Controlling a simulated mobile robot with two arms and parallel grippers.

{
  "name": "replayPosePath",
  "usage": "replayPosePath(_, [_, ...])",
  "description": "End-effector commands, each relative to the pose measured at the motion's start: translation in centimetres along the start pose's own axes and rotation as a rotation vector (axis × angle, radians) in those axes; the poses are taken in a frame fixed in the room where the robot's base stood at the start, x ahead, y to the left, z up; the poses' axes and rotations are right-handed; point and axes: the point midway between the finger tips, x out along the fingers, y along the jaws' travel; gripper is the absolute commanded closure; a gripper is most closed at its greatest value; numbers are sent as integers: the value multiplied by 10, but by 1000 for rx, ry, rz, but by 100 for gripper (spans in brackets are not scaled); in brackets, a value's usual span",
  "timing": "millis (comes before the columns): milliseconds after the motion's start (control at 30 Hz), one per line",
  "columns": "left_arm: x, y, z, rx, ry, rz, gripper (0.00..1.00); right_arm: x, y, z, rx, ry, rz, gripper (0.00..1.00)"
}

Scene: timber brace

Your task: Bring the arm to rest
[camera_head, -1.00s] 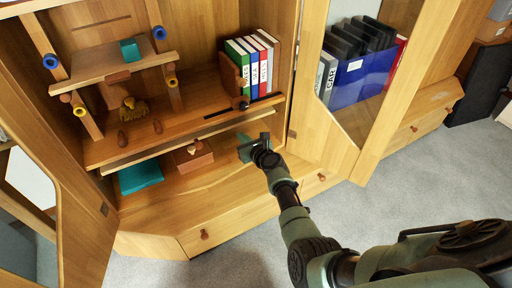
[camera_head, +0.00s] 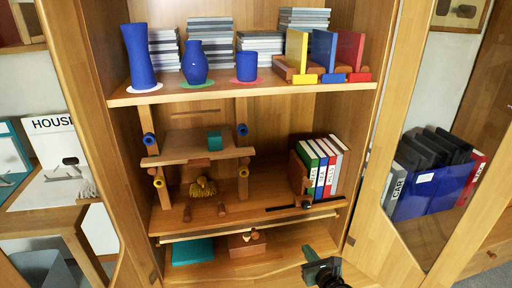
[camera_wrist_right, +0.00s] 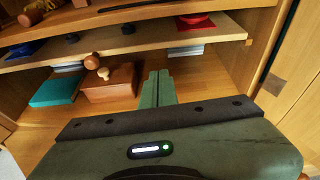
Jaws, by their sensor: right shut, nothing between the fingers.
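My right gripper (camera_head: 320,268) is at the bottom of the head view, in front of the lowest shelf of the open wooden cabinet (camera_head: 283,272). In the right wrist view its green fingers (camera_wrist_right: 157,88) are together with nothing between them. The fingers are to the right of a small brown wooden box (camera_wrist_right: 110,84) with a round knob on top, apart from it. Most of my right arm is below the head view's edge. My left gripper does not show.
A timber frame (camera_head: 200,150) with blue and yellow ends stands on the middle shelf, beside binders (camera_head: 322,165). Blue vases (camera_head: 195,62) and books stand above. A teal box (camera_head: 192,250) lies low left. Open glass doors flank the cabinet.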

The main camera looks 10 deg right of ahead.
Motion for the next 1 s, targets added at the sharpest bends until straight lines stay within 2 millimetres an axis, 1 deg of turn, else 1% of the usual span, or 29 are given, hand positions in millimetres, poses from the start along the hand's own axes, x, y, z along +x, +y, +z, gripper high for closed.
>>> replayPosePath(67, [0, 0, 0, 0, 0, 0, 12, -7, 9, -22, -137, 46, 30, 100])
replayPosePath(133, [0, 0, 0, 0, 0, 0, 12, -17, 22, -53, -357, 107, 86, 100])
replayPosePath(167, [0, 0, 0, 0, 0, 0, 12, -24, 29, -70, -475, 138, 119, 100])
replayPosePath(200, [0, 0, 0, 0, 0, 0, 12, -35, 38, -94, -646, 179, 176, 100])
replayPosePath(233, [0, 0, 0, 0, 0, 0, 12, -44, 45, -113, -783, 207, 225, 100])
replayPosePath(267, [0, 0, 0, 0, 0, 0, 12, -55, 52, -133, -923, 233, 280, 100])
replayPosePath(300, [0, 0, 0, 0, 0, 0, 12, -70, 61, -159, -1105, 261, 359, 100])
replayPosePath(367, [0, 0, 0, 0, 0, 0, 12, -96, 72, -196, -1366, 287, 489, 100])
replayPosePath(400, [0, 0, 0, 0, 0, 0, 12, -113, 77, -219, -1533, 294, 580, 100])
replayPosePath(467, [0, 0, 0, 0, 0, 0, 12, -140, 84, -251, -1758, 290, 720, 100])
replayPosePath(500, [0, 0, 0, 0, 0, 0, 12, -157, 87, -269, -1888, 278, 809, 100])
replayPosePath(600, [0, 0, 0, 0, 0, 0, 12, -194, 92, -305, -2155, 227, 1013, 100])
replayPosePath(700, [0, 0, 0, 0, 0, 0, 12, -228, 94, -333, -2364, 156, 1200, 100])
replayPosePath(867, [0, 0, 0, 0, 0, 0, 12, -279, 94, -368, -2629, -4, 1487, 100])
replayPosePath(900, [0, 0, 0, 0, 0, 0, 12, -292, 94, -376, -2687, -55, 1561, 100])
replayPosePath(933, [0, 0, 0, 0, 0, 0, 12, -301, 93, -381, 2676, 93, -1587, 100])
replayPosePath(967, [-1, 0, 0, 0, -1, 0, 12, -310, 92, -385, 2611, 127, -1578, 100])
replayPosePath(1000, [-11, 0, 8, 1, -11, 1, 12, -315, 92, -377, 2628, 117, -1585, 100])
